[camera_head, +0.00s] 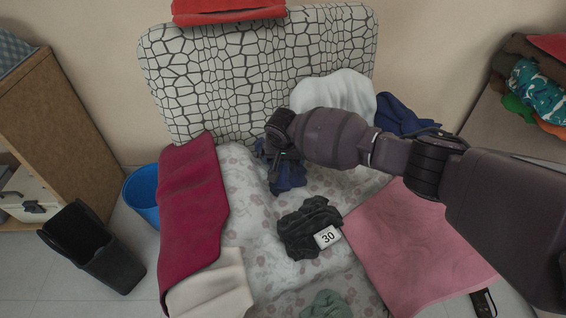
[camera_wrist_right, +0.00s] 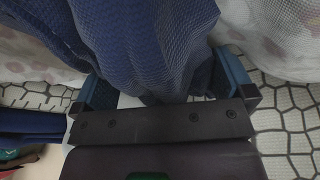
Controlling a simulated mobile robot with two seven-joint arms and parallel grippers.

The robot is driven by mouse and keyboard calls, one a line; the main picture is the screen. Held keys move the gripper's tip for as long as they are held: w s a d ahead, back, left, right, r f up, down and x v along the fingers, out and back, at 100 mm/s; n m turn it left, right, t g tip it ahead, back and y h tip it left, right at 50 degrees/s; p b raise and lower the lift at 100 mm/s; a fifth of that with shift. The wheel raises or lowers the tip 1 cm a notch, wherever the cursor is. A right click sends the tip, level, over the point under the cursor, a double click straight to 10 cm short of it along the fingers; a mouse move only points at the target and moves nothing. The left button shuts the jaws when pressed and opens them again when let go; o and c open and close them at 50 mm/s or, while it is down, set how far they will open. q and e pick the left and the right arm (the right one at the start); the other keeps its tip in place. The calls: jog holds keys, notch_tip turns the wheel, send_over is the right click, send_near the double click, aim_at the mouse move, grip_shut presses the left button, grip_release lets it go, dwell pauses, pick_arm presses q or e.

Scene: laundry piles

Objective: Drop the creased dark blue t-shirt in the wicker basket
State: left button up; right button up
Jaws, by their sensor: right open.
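A crumpled dark blue cloth (camera_head: 287,177), which looks like the creased t-shirt, lies on the patterned bed or sofa seat. My right gripper (camera_head: 277,158) is over it, and its wrist hides part of the cloth. In the right wrist view the blue cloth (camera_wrist_right: 140,45) fills the space between the two spread fingers of the right gripper (camera_wrist_right: 160,88). The jaws are open around it; I cannot tell whether they touch it. My left gripper is not in view. I see no wicker basket.
Another dark blue cloth (camera_head: 402,115) lies behind my right arm beside a white cushion (camera_head: 335,90). A black cloth (camera_head: 305,228), pink cloth (camera_head: 418,245) and crimson cloth (camera_head: 190,220) lie nearby. A blue bucket (camera_head: 142,200) and black bin (camera_head: 95,248) stand left.

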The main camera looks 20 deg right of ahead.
jog(key=shift+f, duration=0.2)
jog(key=shift+c, duration=0.5)
jog(key=c, duration=0.7)
jog(key=shift+c, duration=0.4)
jog(key=shift+r, duration=0.1)
